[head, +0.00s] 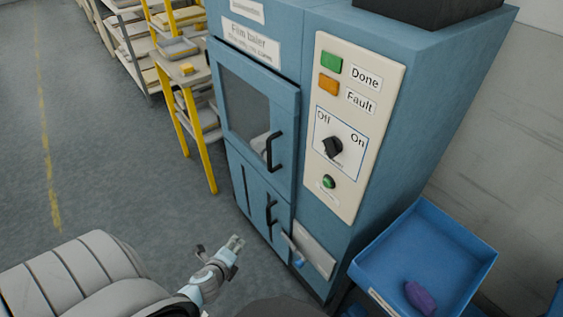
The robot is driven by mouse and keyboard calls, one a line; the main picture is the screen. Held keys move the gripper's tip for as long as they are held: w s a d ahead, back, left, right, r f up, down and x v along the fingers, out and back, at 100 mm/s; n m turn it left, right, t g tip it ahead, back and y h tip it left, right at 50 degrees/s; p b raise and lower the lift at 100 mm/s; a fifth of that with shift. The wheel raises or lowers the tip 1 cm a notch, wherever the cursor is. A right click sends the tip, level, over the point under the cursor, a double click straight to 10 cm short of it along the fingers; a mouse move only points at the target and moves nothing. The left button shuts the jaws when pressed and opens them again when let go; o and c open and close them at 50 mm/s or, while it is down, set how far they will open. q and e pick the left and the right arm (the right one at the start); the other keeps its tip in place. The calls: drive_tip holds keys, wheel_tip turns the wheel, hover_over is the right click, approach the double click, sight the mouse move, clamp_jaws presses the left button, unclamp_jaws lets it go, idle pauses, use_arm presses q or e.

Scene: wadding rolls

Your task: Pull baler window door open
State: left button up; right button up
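The blue film baler (440,110) stands in the middle of the head view. Its window door (284,98), with a dark glass pane (245,103), looks closed. A black vertical bar handle (273,151) is on the door's right side, low down. My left gripper (235,243) is low in the view, in front of the baler. It is below and left of the handle, clear of it, and nothing shows in it. Its fingers are too small to tell whether they are open or shut. My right gripper is not in view.
Lower doors with a black handle (270,211) lie beneath the window door. Right of it is a control panel (350,205) with a black knob (332,147). A blue tray (477,268) holds a purple roll (420,298). A yellow-legged rack (203,160) stands left. The floor before the baler is clear.

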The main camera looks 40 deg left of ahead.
use_arm(q)
drive_tip(key=w+r+m+t+b, duration=0.2)
drive_tip(key=w+r+m+t, duration=0.2)
drive_tip(key=w+r+m, duration=0.35)
drive_tip(key=m+t+b, duration=0.1)
drive_tip(key=m+t, duration=0.3)
drive_tip(key=m, duration=0.3)
approach(268, 154)
drive_tip(key=shift+n+y, duration=0.25)
drive_tip(key=shift+y, duration=0.05)
drive_tip(key=x, duration=1.1)
drive_tip(key=shift+d+f+b, duration=0.1)
drive_tip(key=shift+d+b, duration=0.15)
drive_tip(key=shift+b, duration=0.1)
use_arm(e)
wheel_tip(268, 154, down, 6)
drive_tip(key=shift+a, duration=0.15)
use_arm(q)
drive_tip(key=shift+c, duration=0.3)
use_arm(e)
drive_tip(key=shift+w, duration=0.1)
use_arm(q)
clamp_jaws()
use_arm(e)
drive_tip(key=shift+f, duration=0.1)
